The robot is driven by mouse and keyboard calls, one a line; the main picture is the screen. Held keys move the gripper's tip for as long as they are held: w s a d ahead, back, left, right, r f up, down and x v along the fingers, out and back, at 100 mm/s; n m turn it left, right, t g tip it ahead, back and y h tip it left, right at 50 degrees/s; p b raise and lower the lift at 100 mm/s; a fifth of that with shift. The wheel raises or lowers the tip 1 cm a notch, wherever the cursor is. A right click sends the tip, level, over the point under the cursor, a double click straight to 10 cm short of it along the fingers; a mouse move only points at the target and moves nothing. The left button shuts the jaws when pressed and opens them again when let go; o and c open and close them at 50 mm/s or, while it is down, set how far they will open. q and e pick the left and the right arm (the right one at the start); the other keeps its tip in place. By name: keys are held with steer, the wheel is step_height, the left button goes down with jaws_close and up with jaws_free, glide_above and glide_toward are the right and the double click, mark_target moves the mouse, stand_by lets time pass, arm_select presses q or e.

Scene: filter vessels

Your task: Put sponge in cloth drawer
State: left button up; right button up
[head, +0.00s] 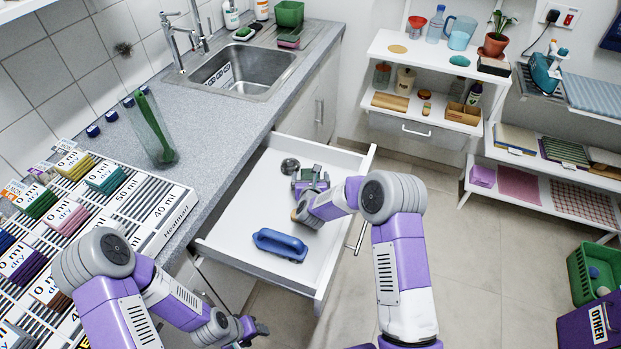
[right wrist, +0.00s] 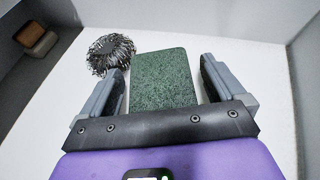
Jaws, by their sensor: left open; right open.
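A green, rough-faced rectangular pad (right wrist: 163,78), which looks like the sponge, lies on the white drawer floor. My right gripper (head: 310,178) is over the far part of the open white drawer (head: 238,226), pointing down. In the right wrist view the gripper (right wrist: 162,85) is open, with the pad between its fingers and a gap on each side. In the head view the gripper mostly hides the pad. My left gripper (head: 248,328) is open and empty, low in front of the counter. I cannot tell from any label whether this open drawer is the cloth drawer.
A steel-wool scourer (right wrist: 110,54) lies close beside the right gripper's left finger; it also shows in the head view (head: 290,166). A shut drawer (head: 428,131) sits under the white shelf unit. The floor between is clear.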

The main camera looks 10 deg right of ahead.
steer(key=shift+r+p, duration=0.2)
steer(key=shift+p, duration=0.15)
steer(key=p+v, duration=0.1)
steer(key=v, duration=1.1)
steer(key=shift+f, duration=0.1)
